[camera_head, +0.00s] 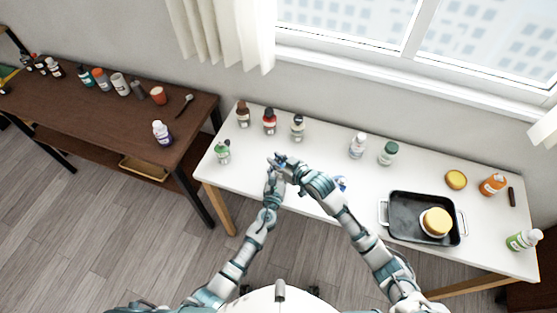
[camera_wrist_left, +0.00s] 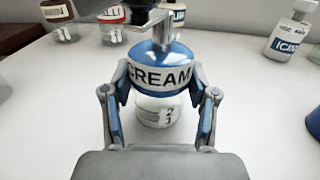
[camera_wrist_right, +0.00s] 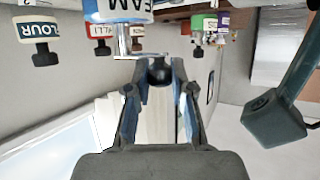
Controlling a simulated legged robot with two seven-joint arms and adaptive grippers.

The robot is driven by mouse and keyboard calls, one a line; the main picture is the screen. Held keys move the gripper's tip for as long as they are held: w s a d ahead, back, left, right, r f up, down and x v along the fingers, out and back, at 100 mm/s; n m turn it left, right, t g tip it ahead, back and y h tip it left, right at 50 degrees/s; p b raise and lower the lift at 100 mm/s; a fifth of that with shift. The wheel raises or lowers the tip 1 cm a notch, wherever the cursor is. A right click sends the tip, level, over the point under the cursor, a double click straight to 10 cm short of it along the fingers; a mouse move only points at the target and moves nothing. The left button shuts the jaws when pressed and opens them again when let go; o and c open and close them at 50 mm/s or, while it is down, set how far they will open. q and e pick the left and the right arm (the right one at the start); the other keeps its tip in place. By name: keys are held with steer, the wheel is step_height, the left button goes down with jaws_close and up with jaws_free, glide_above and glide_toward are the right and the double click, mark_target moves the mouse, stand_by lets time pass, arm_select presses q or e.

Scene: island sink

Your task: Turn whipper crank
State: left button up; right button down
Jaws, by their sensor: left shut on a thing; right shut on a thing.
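The whipper (camera_wrist_left: 158,76) is a clear jar with a blue lid and a white CREAM label, upright on the white table in the left wrist view. My left gripper (camera_wrist_left: 160,88) is shut around its sides. A metal crank (camera_wrist_left: 158,28) rises from its lid. In the right wrist view, which is upside down, the crank (camera_wrist_right: 123,42) ends in a dark knob (camera_wrist_right: 158,72). My right gripper (camera_wrist_right: 158,88) is shut on this knob. In the head view my grippers meet near the white table's front edge and mostly hide the whipper.
A green bottle (camera_head: 223,152) is at left. A brown table (camera_head: 110,125) stands left.

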steer(key=shift+f+m+t+h, duration=0.1)
steer(key=shift+m+t+h, duration=0.2)
steer(key=shift+m+h, duration=0.1)
steer(key=shift+w, duration=0.1)
steer(key=c, duration=1)
jaws_free()
steer(key=v, duration=1.2)
